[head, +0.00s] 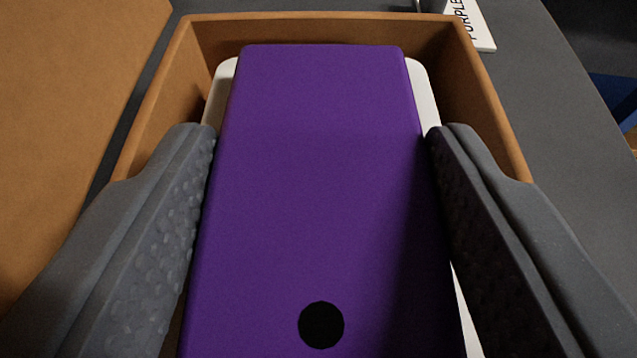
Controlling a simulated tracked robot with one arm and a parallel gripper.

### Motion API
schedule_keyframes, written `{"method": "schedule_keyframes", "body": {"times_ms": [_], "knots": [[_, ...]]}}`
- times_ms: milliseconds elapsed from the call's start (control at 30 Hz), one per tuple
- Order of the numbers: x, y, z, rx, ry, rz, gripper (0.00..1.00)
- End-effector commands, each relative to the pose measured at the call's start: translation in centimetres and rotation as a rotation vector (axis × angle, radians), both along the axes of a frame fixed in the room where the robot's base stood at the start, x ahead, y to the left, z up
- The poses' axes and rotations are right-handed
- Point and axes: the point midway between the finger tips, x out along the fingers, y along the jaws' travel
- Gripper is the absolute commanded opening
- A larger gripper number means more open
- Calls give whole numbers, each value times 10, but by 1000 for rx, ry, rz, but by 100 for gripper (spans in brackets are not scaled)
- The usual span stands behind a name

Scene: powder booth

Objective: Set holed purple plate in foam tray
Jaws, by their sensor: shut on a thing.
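A purple plate (318,180) with one dark round hole near its lower end fills the middle of the view. My gripper (320,140) is shut on it, with one grey finger along its left edge and one along its right edge. The plate is over an orange-brown box (330,22) with raised walls. A white foam tray (424,88) shows in the box at both sides of the plate's far end. The plate hides most of the tray, so I cannot tell whether it touches it.
A white label (474,25) reading "PURPLE" stands past the box at the top right. A flat orange-brown surface (70,90) lies to the left. The grey surface (560,150) right of the box is clear. Something blue (612,95) shows at the right edge.

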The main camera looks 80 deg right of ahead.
Motion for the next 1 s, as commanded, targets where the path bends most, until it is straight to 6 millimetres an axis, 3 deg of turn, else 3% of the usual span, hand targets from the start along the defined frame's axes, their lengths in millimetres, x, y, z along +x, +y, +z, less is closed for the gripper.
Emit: {"method": "schedule_keyframes", "body": {"times_ms": [900, 933, 1000], "knots": [[0, 0, 1, -1, 0, 0, 24], [0, 0, 1, -1, 0, 0, 61], [0, 0, 1, -1, 0, 0, 78]]}}
